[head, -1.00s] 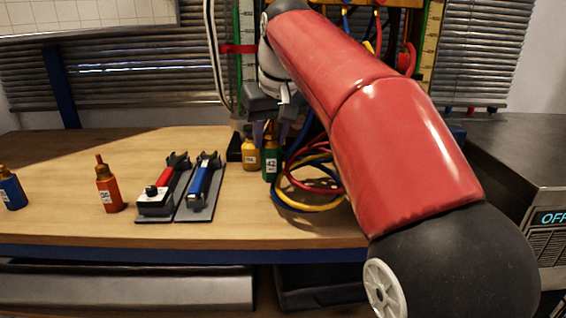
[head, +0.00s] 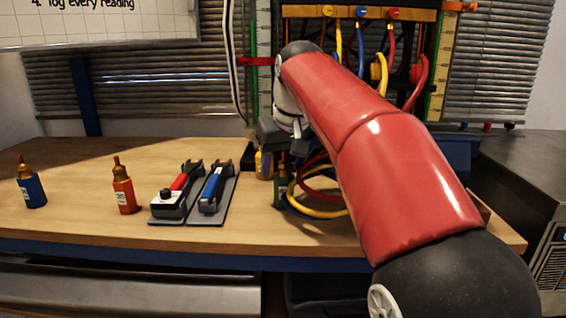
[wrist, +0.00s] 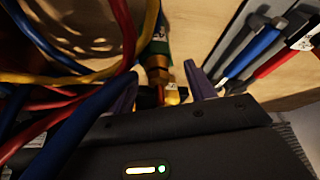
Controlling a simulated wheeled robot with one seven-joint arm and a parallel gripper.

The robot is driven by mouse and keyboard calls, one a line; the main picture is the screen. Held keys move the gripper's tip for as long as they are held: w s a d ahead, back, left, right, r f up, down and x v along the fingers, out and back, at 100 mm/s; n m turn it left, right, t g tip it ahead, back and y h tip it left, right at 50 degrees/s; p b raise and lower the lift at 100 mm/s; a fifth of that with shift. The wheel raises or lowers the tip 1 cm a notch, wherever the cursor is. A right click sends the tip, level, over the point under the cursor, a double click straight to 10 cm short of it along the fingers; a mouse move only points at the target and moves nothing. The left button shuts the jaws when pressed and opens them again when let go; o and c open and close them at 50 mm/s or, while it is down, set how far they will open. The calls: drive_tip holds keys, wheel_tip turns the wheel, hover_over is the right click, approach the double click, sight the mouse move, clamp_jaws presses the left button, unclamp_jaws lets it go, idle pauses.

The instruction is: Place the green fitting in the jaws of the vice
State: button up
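The green fitting (head: 280,190) stands on the bench at the left of the hose loops, mostly hidden behind my gripper (head: 279,158) in the head view. In the wrist view the green fitting (wrist: 160,40) shows its green body and brass neck. My gripper (wrist: 162,92) has its two purple fingers spread apart, with the brass end in the gap between them as seen there; contact cannot be told. Two fixtures with forked ends lie on dark plates, one with a red handle (head: 180,182) and one with a blue handle (head: 212,185). I cannot tell which is the vice.
A yellow fitting (head: 260,163) stands close beside the green one. Red, yellow and blue hoses (head: 318,208) loop close to my gripper. An orange fitting (head: 123,190) and a blue fitting (head: 31,186) stand at the left. The bench's front left is clear.

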drive_tip(key=shift+s+r, duration=0.1)
drive_tip(key=shift+r, duration=0.45)
drive_tip(key=p+v, duration=0.2)
drive_tip(key=v, duration=0.9)
drive_tip(key=shift+d, duration=0.15)
drive_tip(key=s+d+f+m+t, duration=0.1)
drive_tip(key=s+d+f+m, duration=0.2)
drive_tip(key=s+d+f, duration=0.9)
drive_tip(key=s+f, duration=0.3)
drive_tip(key=f, duration=0.2)
drive_tip(key=shift+d, duration=0.2)
drive_tip(key=shift+m+h, duration=0.6)
drive_tip(key=shift+h, duration=0.2)
drive_tip(key=s+f, duration=0.2)
drive_tip(key=f, duration=0.1)
drive_tip(key=s+d+f, duration=0.1)
drive_tip(key=s+f, duration=0.2)
drive_tip(key=f, duration=0.1)
drive_tip(key=s+f, duration=0.2)
drive_tip(key=f, duration=0.2)
drive_tip(key=shift+s+d+f, duration=0.1)
drive_tip(key=shift+s+d, duration=0.2)
drive_tip(key=shift+s, duration=0.05)
drive_tip(key=c, duration=0.4)
drive_tip(key=shift+c, duration=0.3)
